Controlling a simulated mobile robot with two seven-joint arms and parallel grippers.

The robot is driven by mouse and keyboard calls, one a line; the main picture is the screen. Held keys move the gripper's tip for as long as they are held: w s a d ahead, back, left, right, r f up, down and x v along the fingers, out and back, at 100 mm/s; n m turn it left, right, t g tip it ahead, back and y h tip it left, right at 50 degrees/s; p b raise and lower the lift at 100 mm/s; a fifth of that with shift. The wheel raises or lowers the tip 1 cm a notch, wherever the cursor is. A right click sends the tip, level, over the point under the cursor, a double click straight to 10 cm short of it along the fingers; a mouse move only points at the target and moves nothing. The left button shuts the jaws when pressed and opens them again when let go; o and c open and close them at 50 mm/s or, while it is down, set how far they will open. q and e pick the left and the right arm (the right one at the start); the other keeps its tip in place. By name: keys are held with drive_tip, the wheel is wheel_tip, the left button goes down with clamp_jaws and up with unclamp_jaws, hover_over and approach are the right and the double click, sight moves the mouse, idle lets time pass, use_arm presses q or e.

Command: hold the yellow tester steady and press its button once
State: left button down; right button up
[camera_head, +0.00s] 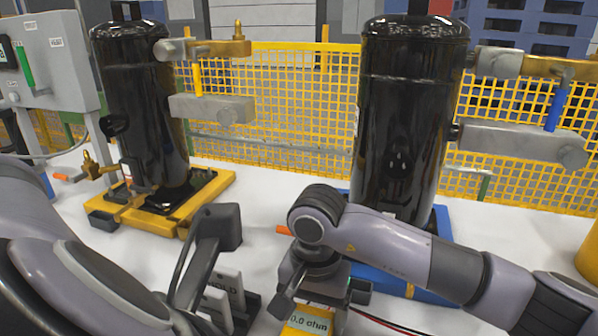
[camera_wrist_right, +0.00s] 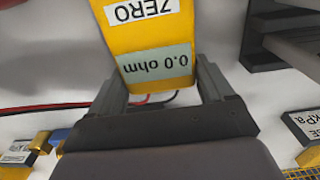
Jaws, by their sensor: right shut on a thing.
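The yellow tester (camera_head: 303,323) is at the bottom edge of the head view, its display reading 0.0 ohm. In the right wrist view the tester (camera_wrist_right: 158,75) shows upside down, with a white ZERO label above the display. My right gripper (camera_wrist_right: 155,95) has a finger on each side of the tester's display end and is shut on it. In the head view my right gripper (camera_head: 318,275) comes down on it from above. The tester's button cannot be made out; part of the tester lies beyond the frame edges.
Two black compressors stand behind, on a yellow pallet (camera_head: 222,186) and a blue pallet (camera_head: 443,228). Red and black leads (camera_head: 375,319) run beside the tester.

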drive_tip(key=o, duration=1.2)
